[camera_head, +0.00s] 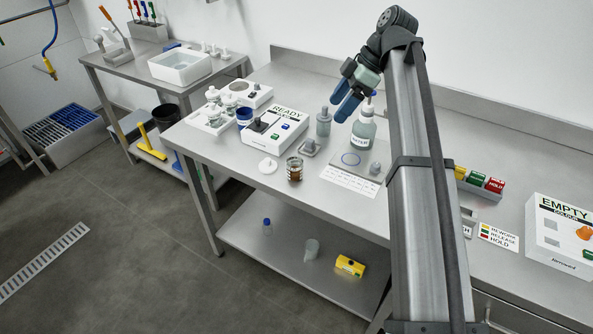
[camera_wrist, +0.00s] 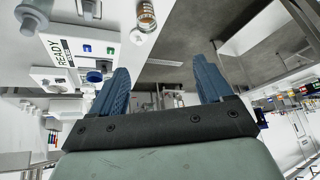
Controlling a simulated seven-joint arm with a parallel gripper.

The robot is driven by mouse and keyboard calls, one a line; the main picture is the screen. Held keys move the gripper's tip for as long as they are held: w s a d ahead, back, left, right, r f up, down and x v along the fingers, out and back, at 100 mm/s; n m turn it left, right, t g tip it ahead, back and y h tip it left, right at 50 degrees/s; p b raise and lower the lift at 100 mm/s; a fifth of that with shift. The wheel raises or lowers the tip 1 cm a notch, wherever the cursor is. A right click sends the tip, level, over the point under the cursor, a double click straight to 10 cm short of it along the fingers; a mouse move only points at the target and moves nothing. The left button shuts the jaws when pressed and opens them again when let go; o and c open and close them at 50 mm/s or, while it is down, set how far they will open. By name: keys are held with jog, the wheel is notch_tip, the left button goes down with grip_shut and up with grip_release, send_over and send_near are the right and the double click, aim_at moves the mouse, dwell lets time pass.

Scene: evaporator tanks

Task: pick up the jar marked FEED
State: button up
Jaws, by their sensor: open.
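No FEED lettering can be read in either view. A small clear jar with brown contents (camera_head: 294,170) stands upright near the front edge of the steel bench. It also shows at the top of the wrist view (camera_wrist: 147,14). A white round lid (camera_head: 268,165) lies just left of it and appears in the wrist view too (camera_wrist: 138,37). My gripper (camera_head: 337,108) is open and empty, with blue fingers, raised above the bench and apart from the jar. In the wrist view its two fingers (camera_wrist: 161,66) stand wide apart with nothing between them.
A bottle labelled WATER (camera_head: 363,134) stands below my gripper on a grey plate. A READY box (camera_head: 273,128), a grey bottle (camera_head: 323,123) and a blue-topped container (camera_head: 244,116) stand behind the jar. An EMPTY box (camera_head: 560,236) is at right. The bench front is mostly clear.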

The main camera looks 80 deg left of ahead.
send_near(292, 166)
jog(key=f, duration=0.1)
jog(key=s+a+f+m+t, duration=0.1)
jog(key=f, duration=0.1)
jog(key=s+a+f+m, duration=0.1)
jog(key=shift+a+f+t+y, duration=0.25)
jog(key=shift+f+t+y, duration=0.15)
jog(key=shift+d+x, duration=0.2)
jog(key=shift+x, duration=2.95)
jog(key=c, duration=1.2)
jog(key=shift+r, duration=0.1)
